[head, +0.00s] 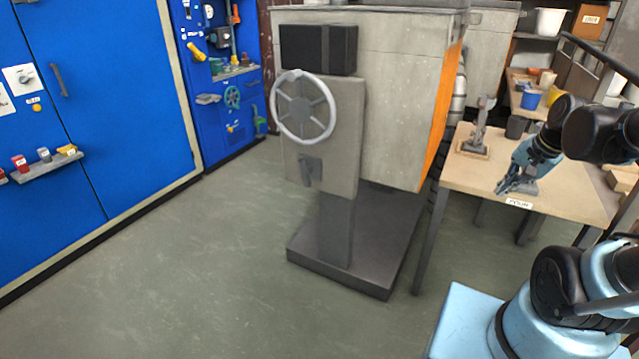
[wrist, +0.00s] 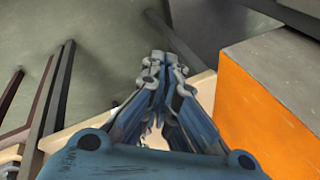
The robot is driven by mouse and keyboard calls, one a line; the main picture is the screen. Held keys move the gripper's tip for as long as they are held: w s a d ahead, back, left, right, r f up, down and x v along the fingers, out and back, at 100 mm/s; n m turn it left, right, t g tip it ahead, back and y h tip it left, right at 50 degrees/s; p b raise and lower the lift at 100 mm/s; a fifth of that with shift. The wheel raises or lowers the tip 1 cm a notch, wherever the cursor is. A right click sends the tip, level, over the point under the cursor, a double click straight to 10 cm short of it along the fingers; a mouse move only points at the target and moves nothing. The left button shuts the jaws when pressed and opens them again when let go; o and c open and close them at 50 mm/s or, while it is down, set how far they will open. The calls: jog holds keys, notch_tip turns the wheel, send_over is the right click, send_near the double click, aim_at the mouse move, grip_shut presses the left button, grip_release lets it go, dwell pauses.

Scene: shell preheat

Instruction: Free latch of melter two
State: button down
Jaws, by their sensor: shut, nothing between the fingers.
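A grey melter cabinet (head: 395,95) with an orange side panel stands in the middle of the head view. A number on it cannot be read. Its front has a pale spoked handwheel (head: 304,106) and, below that, a small dark grey latch-like handle (head: 310,171) hanging down. My gripper (head: 503,187) is over the wooden table to the right of the cabinet, well apart from wheel and handle. In the wrist view my gripper (wrist: 161,60) has its blue fingers together with nothing between them. The orange panel (wrist: 258,125) shows at the right there.
The wooden table (head: 567,194) carries a grey lever device (head: 480,125) on a small base. A dark plinth (head: 345,270) juts out under the cabinet. Blue lockers (head: 100,120) with small shelves stand at the left. The green floor (head: 190,270) between is clear.

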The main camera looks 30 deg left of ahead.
jog(key=w+a+f+m+g+y, duration=0.1)
jog(key=w+a+m+y, duration=0.15)
jog(key=a, duration=0.95)
jog(key=w+a+f+m+y, duration=0.1)
jog(key=w+a+m+y, duration=0.2)
jog(key=a, duration=1)
jog(key=s+a+f+m+g, duration=0.1)
jog(key=s+a+f+m, duration=0.1)
jog(key=a, duration=0.4)
jog(key=s+a+f+m, duration=0.2)
jog(key=a, duration=0.5)
jog(key=s+a+f+m+g+y, duration=0.1)
jog(key=s+a+f+m, duration=0.1)
jog(key=a, duration=0.5)
jog(key=shift+a+f+m+g, duration=0.15)
jog(key=shift+f+m+g, duration=0.2)
jog(key=shift+f, duration=0.15)
jog(key=shift+s+a+f, duration=0.2)
jog(key=shift+a+f, duration=0.05)
jog(key=shift+a, duration=0.15)
send_near(310, 186)
jog(key=x, duration=0.4)
jog(key=shift+x, duration=0.85)
jog(key=shift+w, duration=0.15)
